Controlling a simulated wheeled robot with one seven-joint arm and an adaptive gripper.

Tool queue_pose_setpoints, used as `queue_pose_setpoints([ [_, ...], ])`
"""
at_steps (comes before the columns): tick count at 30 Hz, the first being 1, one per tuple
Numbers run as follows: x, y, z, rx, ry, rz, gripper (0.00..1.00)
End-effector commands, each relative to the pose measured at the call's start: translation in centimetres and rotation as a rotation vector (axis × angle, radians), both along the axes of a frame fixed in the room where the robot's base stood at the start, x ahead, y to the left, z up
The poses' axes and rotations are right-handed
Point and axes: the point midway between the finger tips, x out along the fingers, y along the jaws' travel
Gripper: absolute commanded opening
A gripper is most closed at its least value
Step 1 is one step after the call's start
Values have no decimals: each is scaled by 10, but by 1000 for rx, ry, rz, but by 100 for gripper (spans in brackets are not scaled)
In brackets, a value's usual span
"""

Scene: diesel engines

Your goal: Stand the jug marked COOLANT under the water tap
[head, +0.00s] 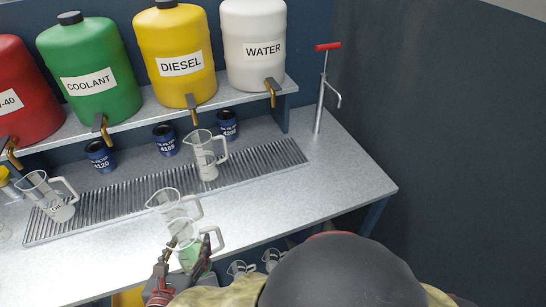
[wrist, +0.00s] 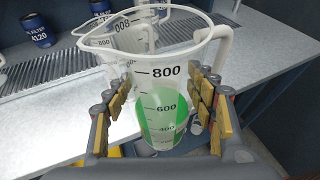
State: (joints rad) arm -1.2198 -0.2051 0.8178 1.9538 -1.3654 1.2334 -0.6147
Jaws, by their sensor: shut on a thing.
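My gripper (head: 187,262) is shut on a clear measuring jug (wrist: 165,85), its pads on both sides of the wall. The held jug is upright at the bench's front edge, and it also shows in the head view (head: 183,235). Green shows low on it; I cannot tell whether that is liquid or a label, and no COOLANT word is readable on it. The water tap (head: 272,88) is brass, below the white WATER tank (head: 253,45) at the back right. The grating below that tap looks clear.
Another clear jug (head: 172,203) stands just behind the held one. One jug (head: 207,158) stands on the grating (head: 110,203) near the diesel tap (head: 193,108), and a jug marked OIL (head: 50,200) is at left. A red-handled pump (head: 321,95) rises at right.

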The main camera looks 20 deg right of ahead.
Motion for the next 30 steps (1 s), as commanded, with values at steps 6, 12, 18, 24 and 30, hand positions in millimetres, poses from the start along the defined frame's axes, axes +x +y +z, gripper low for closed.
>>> queue_pose_setpoints([
  [6, 30, -37, 1, 1, -1, -4, 14],
  [12, 66, -81, -1, 1, -2, -1, 15],
  [18, 100, -124, -1, 0, -1, 4, 15],
  [24, 134, -163, -2, 1, -2, 9, 15],
  [30, 168, -204, -3, 0, -2, 15, 15],
])
